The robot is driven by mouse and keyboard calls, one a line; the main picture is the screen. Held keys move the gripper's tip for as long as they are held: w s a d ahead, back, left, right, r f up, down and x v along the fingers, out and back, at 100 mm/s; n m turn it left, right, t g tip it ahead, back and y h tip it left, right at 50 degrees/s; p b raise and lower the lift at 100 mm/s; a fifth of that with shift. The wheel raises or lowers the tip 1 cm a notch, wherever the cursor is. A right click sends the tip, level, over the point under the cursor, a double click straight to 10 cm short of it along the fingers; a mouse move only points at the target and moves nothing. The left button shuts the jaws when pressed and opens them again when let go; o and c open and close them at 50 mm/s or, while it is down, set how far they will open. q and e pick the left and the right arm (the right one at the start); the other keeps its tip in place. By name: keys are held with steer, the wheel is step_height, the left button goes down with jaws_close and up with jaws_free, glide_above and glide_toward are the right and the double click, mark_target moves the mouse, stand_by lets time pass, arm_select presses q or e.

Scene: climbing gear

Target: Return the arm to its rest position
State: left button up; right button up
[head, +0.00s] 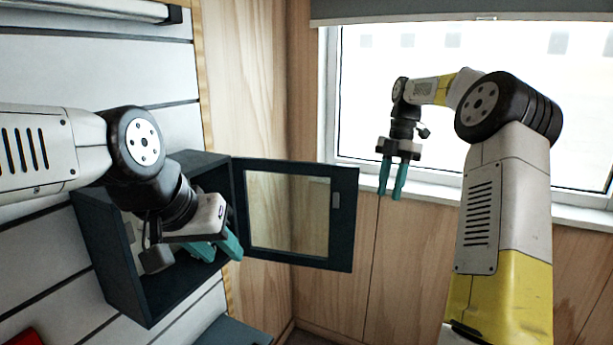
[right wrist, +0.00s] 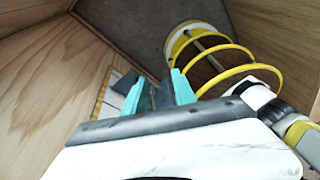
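My right gripper (head: 392,190) hangs fingers-down in front of the window in the head view. Its two teal fingers are apart with nothing between them; they also show in the right wrist view (right wrist: 160,88). My left gripper (head: 222,252) is at the mouth of the dark wall cabinet (head: 150,305). Its teal fingers are apart, and I see nothing held between them. The cabinet's glazed door (head: 345,220) stands open to the right, beside the left gripper. My left wrist hides part of the cabinet's inside.
A slatted white wall (head: 160,75) is on the left, with a red item (head: 22,337) low in the corner. The window (head: 460,110) and its sill lie behind my right arm. Wood panelling (head: 330,295) runs below. Space between the open door and right arm is clear.

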steer(key=s+a+r+m+t+h, duration=0.1)
steer(key=s+a+r+m+t, duration=0.15)
steer(key=s+m, duration=0.4)
steer(key=s+a+r+m+t, duration=0.2)
steer(key=s+a+r+m, duration=0.25)
steer(key=s, duration=0.25)
steer(key=s+f+m+t, duration=0.2)
steer(key=s+f+m, duration=0.1)
steer(key=s+m, duration=0.3)
steer(key=s+f+m+t+y, duration=0.1)
steer(key=s+f+m+t, duration=0.1)
steer(key=s+m, duration=0.5)
steer(key=shift+s+a+f+m, duration=0.2)
steer(key=shift+s+f+m, duration=0.15)
steer(key=shift+s, duration=0.75)
